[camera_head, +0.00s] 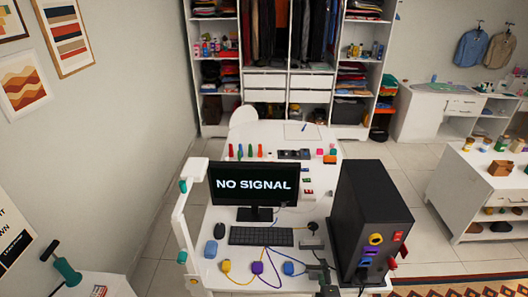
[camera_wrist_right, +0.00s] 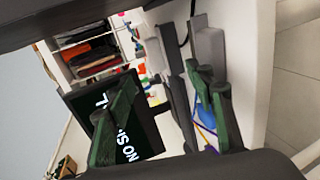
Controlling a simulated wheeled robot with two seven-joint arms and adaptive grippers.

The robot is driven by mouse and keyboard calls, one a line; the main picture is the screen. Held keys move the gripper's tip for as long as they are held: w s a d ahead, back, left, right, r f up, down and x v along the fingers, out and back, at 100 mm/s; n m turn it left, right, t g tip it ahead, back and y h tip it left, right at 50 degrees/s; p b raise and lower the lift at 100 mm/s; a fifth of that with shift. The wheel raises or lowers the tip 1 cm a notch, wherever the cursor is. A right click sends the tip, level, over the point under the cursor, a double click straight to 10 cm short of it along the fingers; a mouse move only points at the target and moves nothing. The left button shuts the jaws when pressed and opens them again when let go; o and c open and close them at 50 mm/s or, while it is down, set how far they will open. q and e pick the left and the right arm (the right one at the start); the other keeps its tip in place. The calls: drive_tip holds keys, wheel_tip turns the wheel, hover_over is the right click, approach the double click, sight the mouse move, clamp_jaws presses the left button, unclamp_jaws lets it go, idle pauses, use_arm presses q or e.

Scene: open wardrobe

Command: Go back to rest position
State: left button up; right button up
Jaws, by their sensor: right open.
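My right gripper (camera_head: 320,270) is low in the head view, over the front of the white desk, to the left of the black computer tower (camera_head: 362,215). In the right wrist view, its two dark green fingers stand wide apart, open, with nothing held between them (camera_wrist_right: 163,82). The monitor (camera_head: 254,184) reading "NO SIGNAL" stands on the desk behind it; it also shows, tilted, in the wrist view (camera_wrist_right: 152,138). My left gripper does not show in either view.
A white frame (camera_head: 183,222) with teal parts stands left of the monitor. A white shelf unit (camera_head: 462,184) is at right. Tiled floor lies between.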

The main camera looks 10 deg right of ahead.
drive_tip(key=s+d+f+m+g+h, duration=0.1)
drive_tip(key=s+d+m+g, duration=0.2)
drive_tip(key=s+m, duration=0.3)
drive_tip(key=s+d+m+g+h, duration=0.1)
drive_tip(key=s+d+m+g, duration=0.25)
drive_tip(key=s, duration=0.55)
drive_tip(key=s+a+m+g+y, duration=0.2)
drive_tip(key=s+a+m, duration=0.15)
drive_tip(key=s, duration=0.45)
drive_tip(key=s+a+m+g+y, duration=0.2)
drive_tip(key=s+a+y, duration=0.15)
drive_tip(key=s, duration=0.45)
wheel_tip(320, 180, down, 40)
drive_tip(key=s+a+r+g+b, duration=0.1)
drive_tip(key=s+a+b, duration=0.1)
drive_tip(key=b, duration=0.6)
drive_tip(key=s+f+g+b, duration=0.1)
drive_tip(key=s+f+b, duration=0.2)
drive_tip(key=s+f, duration=0.6)
drive_tip(key=s+f+n+b, duration=0.1)
drive_tip(key=s+f+b, duration=0.2)
drive_tip(key=s+f, duration=0.7)
wheel_tip(320, 180, down, 4)
drive_tip(key=shift+f+g, duration=0.25)
drive_tip(key=shift+g, duration=0.1)
